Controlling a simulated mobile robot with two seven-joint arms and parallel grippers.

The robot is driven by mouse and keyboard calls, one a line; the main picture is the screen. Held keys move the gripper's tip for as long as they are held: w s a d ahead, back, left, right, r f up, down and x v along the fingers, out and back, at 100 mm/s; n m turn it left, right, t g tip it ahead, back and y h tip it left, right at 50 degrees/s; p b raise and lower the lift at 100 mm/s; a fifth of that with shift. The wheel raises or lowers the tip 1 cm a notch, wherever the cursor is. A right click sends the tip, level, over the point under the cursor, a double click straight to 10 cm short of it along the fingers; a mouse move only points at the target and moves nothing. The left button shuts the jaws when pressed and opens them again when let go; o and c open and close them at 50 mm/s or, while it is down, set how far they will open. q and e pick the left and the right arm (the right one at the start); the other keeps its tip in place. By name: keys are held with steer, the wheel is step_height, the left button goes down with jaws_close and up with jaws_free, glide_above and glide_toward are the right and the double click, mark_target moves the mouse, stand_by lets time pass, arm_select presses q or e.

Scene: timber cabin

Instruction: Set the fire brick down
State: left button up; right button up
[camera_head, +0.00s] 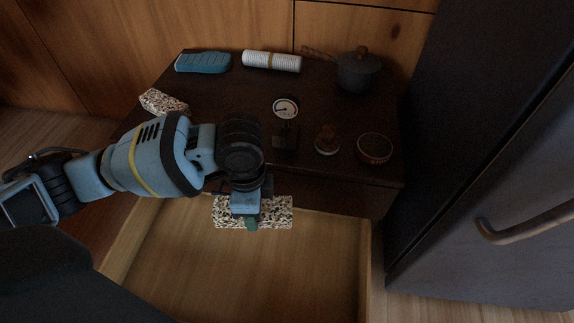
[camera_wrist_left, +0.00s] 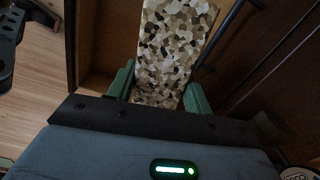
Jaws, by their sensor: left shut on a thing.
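My left gripper (camera_head: 251,221) is shut on a speckled black, white and tan brick (camera_head: 279,212) and holds it crosswise. In the head view the brick appears over the back part of an open, empty wooden drawer (camera_head: 225,268); its exact height above the drawer floor is hard to tell. In the left wrist view the brick (camera_wrist_left: 172,40) stands between my two green fingers. A second, similar speckled brick (camera_head: 164,102) lies on the left side of the dark cabinet top (camera_head: 225,97). My right gripper is not in view.
The cabinet top carries a blue object (camera_head: 203,62), a white roll (camera_head: 271,61), a dark pot (camera_head: 358,72), a round dial gauge (camera_head: 285,107), a small brown item (camera_head: 326,138) and a round bowl (camera_head: 375,148). A dark door with a handle (camera_head: 525,230) stands at the right.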

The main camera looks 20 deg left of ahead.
arm_select(q)
steer(key=s+r+n, duration=0.3)
steer(key=r+n, duration=1)
steer(key=shift+s+a, duration=0.15)
steer(key=shift+a, duration=0.2)
